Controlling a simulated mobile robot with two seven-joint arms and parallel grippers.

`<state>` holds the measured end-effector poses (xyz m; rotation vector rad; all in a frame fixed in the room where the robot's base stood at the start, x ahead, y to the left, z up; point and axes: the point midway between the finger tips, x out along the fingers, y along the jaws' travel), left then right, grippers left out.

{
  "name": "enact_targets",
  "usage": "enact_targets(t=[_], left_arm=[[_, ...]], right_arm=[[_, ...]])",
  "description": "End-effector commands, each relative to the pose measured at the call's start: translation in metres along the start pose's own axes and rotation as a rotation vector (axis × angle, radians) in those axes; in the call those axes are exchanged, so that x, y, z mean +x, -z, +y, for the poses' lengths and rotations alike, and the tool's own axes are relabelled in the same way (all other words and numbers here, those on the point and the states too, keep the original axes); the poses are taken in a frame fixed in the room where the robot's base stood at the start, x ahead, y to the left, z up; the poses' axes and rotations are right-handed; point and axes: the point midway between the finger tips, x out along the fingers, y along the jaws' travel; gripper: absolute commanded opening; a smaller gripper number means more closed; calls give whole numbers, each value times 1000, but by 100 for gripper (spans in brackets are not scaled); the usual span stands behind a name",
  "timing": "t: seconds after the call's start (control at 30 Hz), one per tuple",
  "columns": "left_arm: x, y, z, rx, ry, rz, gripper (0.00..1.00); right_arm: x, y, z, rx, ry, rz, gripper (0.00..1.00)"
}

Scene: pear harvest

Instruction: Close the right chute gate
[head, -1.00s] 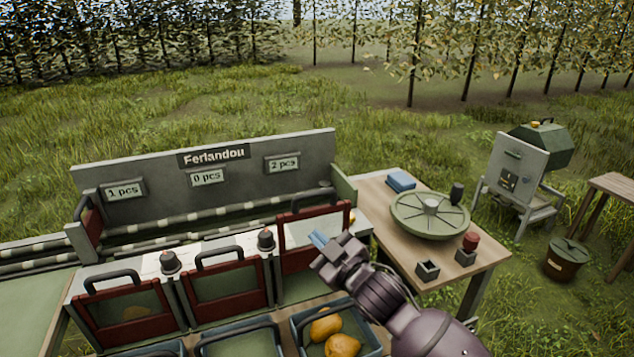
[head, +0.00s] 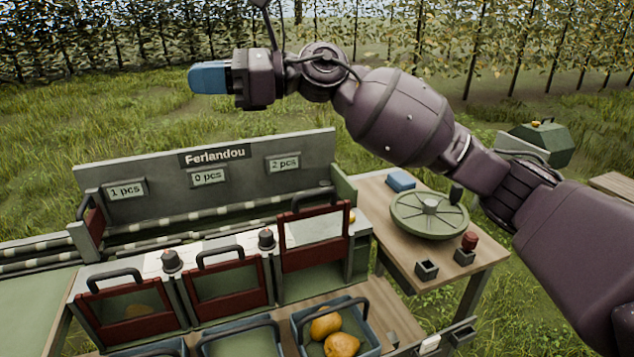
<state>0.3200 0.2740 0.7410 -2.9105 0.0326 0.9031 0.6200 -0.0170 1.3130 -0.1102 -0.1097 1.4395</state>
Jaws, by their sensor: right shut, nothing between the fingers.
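The right chute gate (head: 283,261) is a red frame with a clear pane and a dark handle on top. It stands higher than the middle gate (head: 200,311) and the left gate (head: 90,325), so it looks raised, with the opening below it partly clear. My right gripper (head: 208,78), with blue fingertips, is shut and empty. It is high above the sorter's back panel, up and left of the right gate, touching nothing. My left gripper is not in view.
Below the right chute a blue crate (head: 299,331) holds pears (head: 341,345). The back panel (head: 240,178) has signs reading 1, 0 and 2 pcs. A wooden table (head: 372,192) with a round green scale (head: 430,213) stands to the right, partly under my arm.

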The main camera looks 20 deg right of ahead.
Motion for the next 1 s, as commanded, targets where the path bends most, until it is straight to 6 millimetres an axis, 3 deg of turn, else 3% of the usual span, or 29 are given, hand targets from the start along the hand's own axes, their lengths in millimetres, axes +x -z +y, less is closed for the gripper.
enact_targets(t=[0.1,0.23,0.37,0.53,0.73,0.87,1.0], left_arm=[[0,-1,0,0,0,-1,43],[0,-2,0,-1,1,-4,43],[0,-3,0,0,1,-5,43],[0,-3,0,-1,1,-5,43],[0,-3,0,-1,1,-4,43],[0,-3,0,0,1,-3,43],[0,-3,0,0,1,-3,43]], right_arm=[[-8,3,-9,-365,-60,245,0],[-31,24,-25,-699,-167,522,0],[-69,56,-44,-944,-330,790,0],[-124,100,-59,-1150,-652,1072,0],[-170,113,-60,-1284,-1047,1208,0],[-182,115,-55,-1330,-1213,1182,0],[-183,116,-54,-1373,-1272,1149,0]])
